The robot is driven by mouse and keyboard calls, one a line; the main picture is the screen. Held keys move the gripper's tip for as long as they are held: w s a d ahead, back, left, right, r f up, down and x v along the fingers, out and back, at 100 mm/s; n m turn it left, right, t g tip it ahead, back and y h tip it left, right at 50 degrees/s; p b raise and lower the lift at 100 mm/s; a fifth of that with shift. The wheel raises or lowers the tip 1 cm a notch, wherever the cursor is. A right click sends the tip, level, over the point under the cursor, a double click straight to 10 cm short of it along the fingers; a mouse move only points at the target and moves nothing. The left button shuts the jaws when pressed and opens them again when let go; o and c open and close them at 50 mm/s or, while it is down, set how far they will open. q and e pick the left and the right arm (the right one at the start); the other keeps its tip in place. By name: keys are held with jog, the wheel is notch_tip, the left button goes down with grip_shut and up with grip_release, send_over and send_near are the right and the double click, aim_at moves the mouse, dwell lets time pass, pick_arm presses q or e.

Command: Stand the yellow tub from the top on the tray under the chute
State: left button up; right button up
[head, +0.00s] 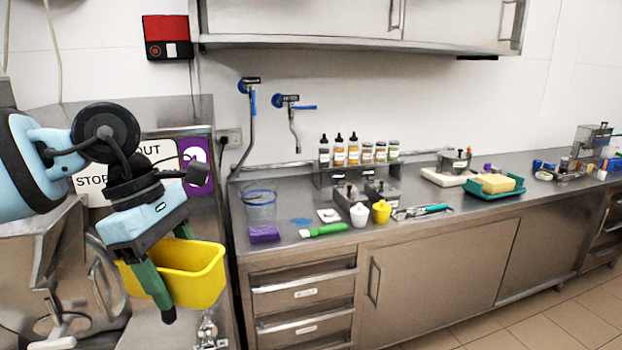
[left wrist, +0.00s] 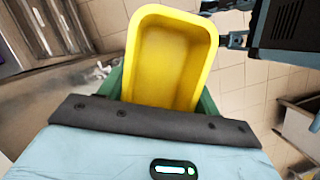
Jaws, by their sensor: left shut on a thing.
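The yellow tub (head: 200,287) is an empty, open-topped rectangular container. In the head view it hangs in the air at the lower left, mouth up and slightly tilted. My left gripper (head: 167,272) is shut on it, with green fingers on either side near one end. The left wrist view shows the tub (left wrist: 172,60) mouth towards the camera between the fingers of the left gripper (left wrist: 160,95). A steel machine (head: 45,250) stands behind and left of the tub. My arm and the tub cover part of it; I cannot clearly make out the tray or chute.
A steel counter (head: 400,225) runs right from the machine. It carries a clear beaker (head: 260,205), a purple sponge (head: 264,234), a green brush (head: 323,230), small tubs and bottles. Drawers (head: 303,292) lie below. The tub is close to the counter's left end.

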pick_arm(q)
jog(key=s+d+f+m+g+y, duration=0.1)
jog(key=s+d+f+m+y, duration=0.15)
jog(key=f+m, duration=0.75)
jog(key=s+d+f+m+g+y, duration=0.1)
jog(key=s+f+m+g+y, duration=0.15)
jog(key=f+m, duration=0.75)
jog(key=w+a+f+n+h, duration=0.1)
jog(key=a+f+n+h, duration=0.1)
jog(key=a+n, duration=0.35)
jog(key=s+a+f+m, duration=0.1)
jog(key=s+f, duration=0.2)
jog(key=f, duration=1.1)
jog(key=shift+s+a+f+t, duration=0.15)
jog(key=shift+s+f+t, duration=0.05)
jog(key=shift+f+t, duration=0.15)
jog(key=shift+w+m, duration=0.1)
jog(key=shift+m, duration=0.15)
